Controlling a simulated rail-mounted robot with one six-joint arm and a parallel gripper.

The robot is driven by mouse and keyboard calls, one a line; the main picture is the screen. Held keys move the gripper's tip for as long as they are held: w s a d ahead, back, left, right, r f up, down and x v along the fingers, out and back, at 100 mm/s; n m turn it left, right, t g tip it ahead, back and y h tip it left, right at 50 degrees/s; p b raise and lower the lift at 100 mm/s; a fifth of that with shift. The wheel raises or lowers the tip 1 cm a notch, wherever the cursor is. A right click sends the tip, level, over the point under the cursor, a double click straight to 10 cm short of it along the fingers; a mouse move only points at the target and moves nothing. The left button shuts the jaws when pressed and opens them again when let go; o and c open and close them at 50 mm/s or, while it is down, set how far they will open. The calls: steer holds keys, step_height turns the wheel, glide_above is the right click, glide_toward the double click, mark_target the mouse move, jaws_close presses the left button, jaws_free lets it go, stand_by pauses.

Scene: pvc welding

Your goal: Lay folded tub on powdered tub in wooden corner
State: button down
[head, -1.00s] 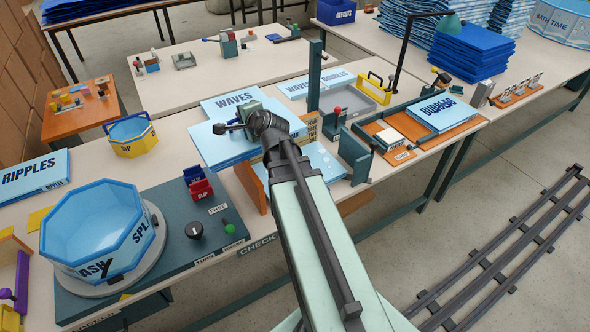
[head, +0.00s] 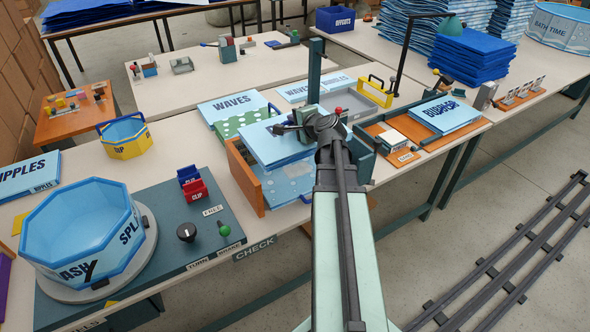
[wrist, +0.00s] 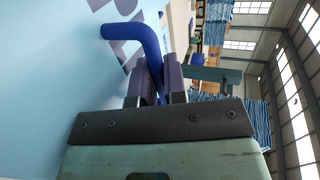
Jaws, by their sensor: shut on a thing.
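My gripper (head: 292,130) is shut on the blue handle (wrist: 138,38) at the edge of a light-blue folded tub (head: 262,146). The folded tub is a flat panel held roughly level above the wooden corner (head: 243,180). Its pale face with dark lettering fills the left of the wrist view (wrist: 50,80). Beneath it, the powdered tub (head: 290,186), light blue with white patches, lies flat inside the wooden corner. A gap shows between the two at the front. The held panel and my arm hide the back of the corner and part of the powdered tub.
A flat WAVES tub (head: 232,103) lies behind on a green dotted piece (head: 229,127). A dark green post (head: 315,70) stands just behind my gripper. A round SPLASH tub (head: 80,225) sits front left, and a BUBBLE tub (head: 446,113) lies right.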

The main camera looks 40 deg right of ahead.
step_height(320, 180, down, 14)
steer(key=b, duration=1.1)
steer(key=shift+r, duration=0.35)
steer(key=shift+f, duration=0.1)
steer(key=c, duration=1.6)
jaws_free()
steer(key=o, duration=0.4)
steer(key=shift+o, duration=0.2)
